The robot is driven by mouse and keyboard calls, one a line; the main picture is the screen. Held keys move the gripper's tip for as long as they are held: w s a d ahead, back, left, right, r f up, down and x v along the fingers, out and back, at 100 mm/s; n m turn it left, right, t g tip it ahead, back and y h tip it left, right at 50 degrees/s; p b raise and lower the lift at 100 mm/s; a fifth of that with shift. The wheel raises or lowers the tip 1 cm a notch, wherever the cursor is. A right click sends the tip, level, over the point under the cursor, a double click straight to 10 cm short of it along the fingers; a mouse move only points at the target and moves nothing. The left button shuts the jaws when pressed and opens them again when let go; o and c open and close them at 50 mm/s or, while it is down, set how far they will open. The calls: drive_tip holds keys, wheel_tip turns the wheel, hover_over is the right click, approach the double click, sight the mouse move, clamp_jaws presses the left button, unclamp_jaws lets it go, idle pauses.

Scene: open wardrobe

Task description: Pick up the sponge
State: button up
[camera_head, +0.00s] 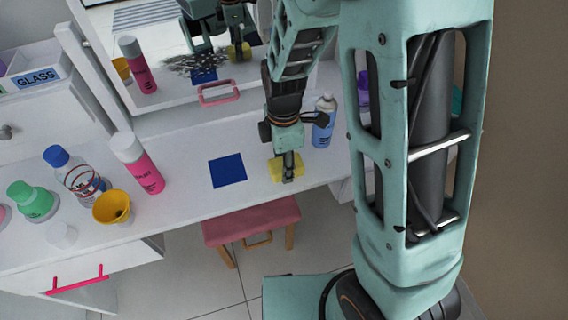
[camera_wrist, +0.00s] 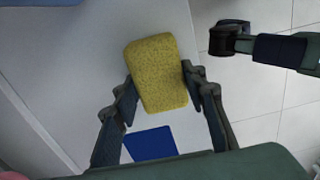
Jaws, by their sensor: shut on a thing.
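The yellow sponge (camera_head: 278,170) is near the front edge of the white tabletop in the head view. It also shows between the fingers in the wrist view (camera_wrist: 157,72). My gripper (camera_head: 288,166) points down over the table and is shut on the sponge, with one finger on each side of it (camera_wrist: 159,82). I cannot tell whether the sponge touches the tabletop or is slightly above it.
A blue square (camera_head: 228,171) lies left of the sponge. A blue bottle (camera_head: 324,122) stands behind right. A pink spray can (camera_head: 138,163), yellow cup (camera_head: 113,207) and several bottles stand at left. A mirror (camera_head: 180,60) backs the table; a pink stool (camera_head: 250,222) is below.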

drive_tip(key=shift+r+p, duration=0.3)
drive_tip(key=shift+r, duration=0.25)
wheel_tip(320, 180, up, 2)
drive_tip(key=shift+r+p, duration=0.15)
drive_tip(key=shift+p, duration=0.75)
drive_tip(key=s+a+r+p, duration=0.5)
drive_tip(key=s+r+p, duration=0.2)
drive_tip(key=s, duration=0.6)
wheel_tip(320, 180, up, 2)
drive_tip(key=shift+a+r, duration=0.1)
drive_tip(key=shift+a, duration=0.1)
drive_tip(key=shift+o, duration=0.5)
